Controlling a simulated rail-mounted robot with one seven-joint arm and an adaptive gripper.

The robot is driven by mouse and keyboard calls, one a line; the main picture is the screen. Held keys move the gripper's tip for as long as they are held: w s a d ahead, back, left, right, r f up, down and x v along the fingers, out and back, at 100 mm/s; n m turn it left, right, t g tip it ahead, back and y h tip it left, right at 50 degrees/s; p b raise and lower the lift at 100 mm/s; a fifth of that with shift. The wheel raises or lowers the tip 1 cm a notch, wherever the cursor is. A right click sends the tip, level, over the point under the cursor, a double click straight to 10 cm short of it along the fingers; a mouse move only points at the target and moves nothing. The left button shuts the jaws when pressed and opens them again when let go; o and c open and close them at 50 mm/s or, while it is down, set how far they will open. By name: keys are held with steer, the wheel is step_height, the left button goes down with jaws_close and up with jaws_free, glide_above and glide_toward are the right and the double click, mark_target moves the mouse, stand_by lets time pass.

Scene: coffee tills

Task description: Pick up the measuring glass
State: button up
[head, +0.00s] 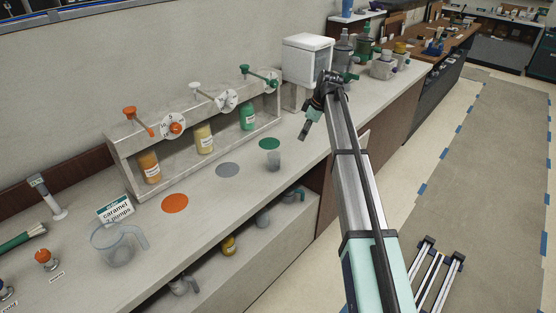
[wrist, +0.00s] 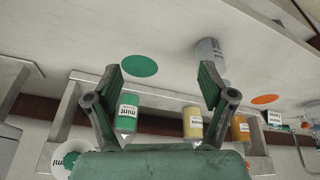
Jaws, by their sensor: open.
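The measuring glass (head: 273,160) looks like a small, clear grey cup standing on the counter just in front of the green disc. In the wrist view the glass (wrist: 212,52) shows faint markings, and the right finger partly covers it. My gripper (head: 307,129) is above the counter to the right of the glass. In the wrist view my gripper (wrist: 160,76) is open with nothing between its fingers, and the glass lies beyond the right fingertip.
A dispenser rack (head: 190,145) with orange, yellow and green bottles stands along the wall. A clear jug with a handle (head: 118,243) stands at the left. A white box machine (head: 307,57) is behind my arm. Orange (head: 175,203) and grey (head: 228,170) discs are uncovered.

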mark_target(274, 155)
steer(key=s+a+r+n+g+h+p, duration=0.1)
steer(key=s+a+r+n, duration=0.15)
steer(key=a, duration=0.25)
steer(key=s+a+r+n+g+h, duration=0.1)
steer(key=s+a+r+n, duration=0.1)
steer(key=s+a+r, duration=0.15)
steer(key=shift+m, duration=0.25)
steer(key=a+f+p, duration=0.1)
steer(key=f, duration=0.3)
steer(key=f+p, duration=0.1)
steer(key=f, duration=0.2)
steer(key=a+f+p, duration=0.1)
steer(key=f, duration=0.3)
steer(key=shift+w+a+f, duration=0.35)
steer(key=shift+s+a+f+p, duration=0.1)
steer(key=shift+a+f+p, duration=0.1)
steer(key=shift+f+p, duration=0.85)
steer(key=shift+s+a+f+p, duration=0.15)
steer(key=shift+f+p, duration=0.35)
steer(key=shift+f, duration=1.05)
steer(key=shift+w, duration=0.1)
steer(key=c, duration=1.2)
